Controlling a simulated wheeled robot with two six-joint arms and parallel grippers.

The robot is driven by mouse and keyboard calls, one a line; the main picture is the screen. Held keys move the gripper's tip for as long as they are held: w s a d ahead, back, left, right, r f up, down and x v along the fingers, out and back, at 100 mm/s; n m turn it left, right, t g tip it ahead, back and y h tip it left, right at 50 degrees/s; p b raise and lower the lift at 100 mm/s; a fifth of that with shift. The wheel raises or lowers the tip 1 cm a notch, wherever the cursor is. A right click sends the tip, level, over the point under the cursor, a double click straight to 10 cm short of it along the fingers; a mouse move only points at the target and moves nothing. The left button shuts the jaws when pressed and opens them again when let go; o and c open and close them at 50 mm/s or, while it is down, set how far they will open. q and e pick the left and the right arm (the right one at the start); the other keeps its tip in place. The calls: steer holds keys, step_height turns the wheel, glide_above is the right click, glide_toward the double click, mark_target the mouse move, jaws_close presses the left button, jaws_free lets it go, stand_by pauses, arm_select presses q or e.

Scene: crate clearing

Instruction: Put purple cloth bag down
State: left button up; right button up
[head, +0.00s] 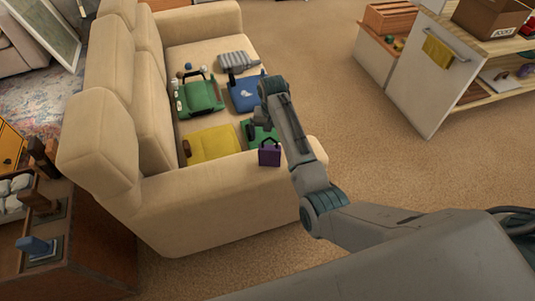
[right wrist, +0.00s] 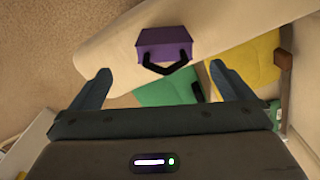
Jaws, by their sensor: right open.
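The purple cloth bag (head: 269,154) stands at the inner edge of the near sofa armrest, its dark handle up. In the right wrist view the purple bag (right wrist: 164,44) rests on the beige armrest, with its dark handle loop towards my gripper. My right gripper (head: 264,112) is above the sofa, beyond the bag in the head view. In the right wrist view my right gripper (right wrist: 160,72) is open, its fingers wide apart on either side of the handle and not touching it. My left gripper is out of view.
The beige sofa (head: 235,190) holds a yellow bag (head: 211,144), a green bag (head: 200,97), a blue bag (head: 245,95), a grey striped bag (head: 238,61) and another green one (right wrist: 168,92). A shelf unit (head: 432,85) stands at the right. Carpet between is clear.

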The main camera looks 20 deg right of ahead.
mark_target(270, 147)
steer(key=shift+w+a+f+p, duration=0.15)
steer(key=shift+f+p, duration=0.2)
steer(key=shift+f, duration=1.25)
steer(key=shift+w+a+f+p, duration=0.1)
steer(key=shift+f+p, duration=0.25)
steer(key=shift+f, duration=1.25)
steer(key=c, duration=1.3)
